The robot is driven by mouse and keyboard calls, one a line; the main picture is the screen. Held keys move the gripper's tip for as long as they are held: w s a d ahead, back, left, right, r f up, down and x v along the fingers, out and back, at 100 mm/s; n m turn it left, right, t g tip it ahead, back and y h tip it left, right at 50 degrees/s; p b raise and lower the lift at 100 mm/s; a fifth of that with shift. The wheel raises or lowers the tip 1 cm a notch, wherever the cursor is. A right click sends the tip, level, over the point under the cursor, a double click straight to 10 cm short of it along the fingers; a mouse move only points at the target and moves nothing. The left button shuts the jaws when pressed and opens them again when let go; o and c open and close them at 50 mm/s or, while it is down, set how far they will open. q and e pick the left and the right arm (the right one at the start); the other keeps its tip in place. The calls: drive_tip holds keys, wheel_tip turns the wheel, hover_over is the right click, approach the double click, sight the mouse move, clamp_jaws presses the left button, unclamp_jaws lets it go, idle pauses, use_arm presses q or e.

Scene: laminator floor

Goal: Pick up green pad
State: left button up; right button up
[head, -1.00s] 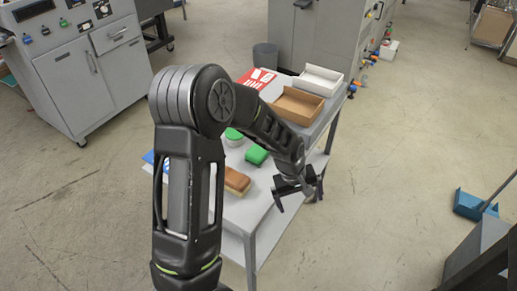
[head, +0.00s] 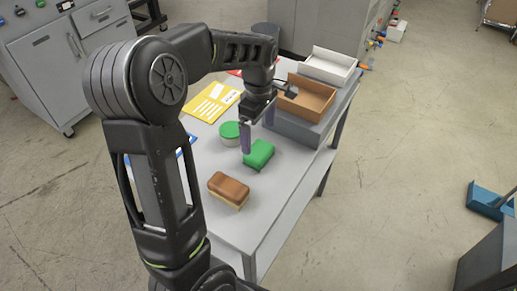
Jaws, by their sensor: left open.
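The green pad (head: 259,154) lies on the grey table (head: 226,226), right of a green-lidded round tub (head: 230,134). My left gripper (head: 257,138) is above the table, pointing down, just over the pad's upper left side. Its jaws are open, with one finger near the pad's left end and the other farther back. I cannot tell whether a finger touches the pad. Nothing is held. My right gripper is not in view.
A brown and cream sponge block (head: 229,190) lies in front of the pad. A yellow card (head: 212,102) lies behind the tub. A brown open box (head: 306,98) and a white box (head: 328,65) stand at the back right.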

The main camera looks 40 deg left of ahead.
sight(259, 150)
use_arm(q)
drive_tip(key=shift+s+d+r, duration=0.1)
drive_tip(key=shift+s+d, duration=0.05)
drive_tip(key=shift+f, duration=1.4)
wheel_tip(259, 150, down, 5)
drive_tip(key=shift+f+p, duration=0.1)
drive_tip(key=shift+p, duration=0.55)
drive_tip(key=shift+c, duration=0.3)
drive_tip(key=c, duration=1.4)
wheel_tip(259, 150, up, 10)
drive_tip(key=shift+r+b, duration=0.1)
drive_tip(key=shift+b, duration=0.35)
